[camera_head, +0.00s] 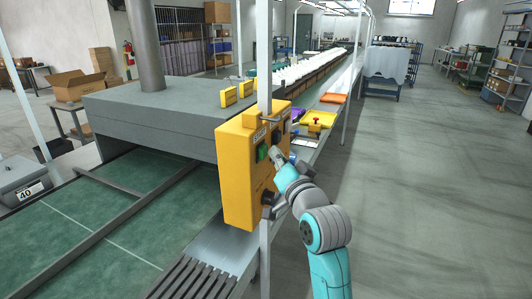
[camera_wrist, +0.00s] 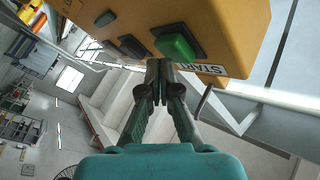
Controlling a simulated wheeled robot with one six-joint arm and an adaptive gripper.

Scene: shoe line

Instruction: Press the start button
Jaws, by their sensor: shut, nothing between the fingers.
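The start button is a green push button (camera_wrist: 178,42) on a yellow control box, beside a label reading START in the wrist view. In the head view the green button (camera_head: 262,151) sits on the upper front of the yellow box (camera_head: 238,178), which is fixed to a post. My gripper (camera_wrist: 159,64) is shut and empty, its fingertips close to the lower edge of the green button. I cannot tell whether they touch it. In the head view my gripper (camera_head: 277,155) is at the box's front face, just right of the green button.
Dark buttons (camera_wrist: 132,46) sit beside the green one. A black knob (camera_head: 268,198) is low on the box. A conveyor with a green belt (camera_head: 150,195) runs at left under a grey housing (camera_head: 160,110). The floor at right (camera_head: 430,200) is clear.

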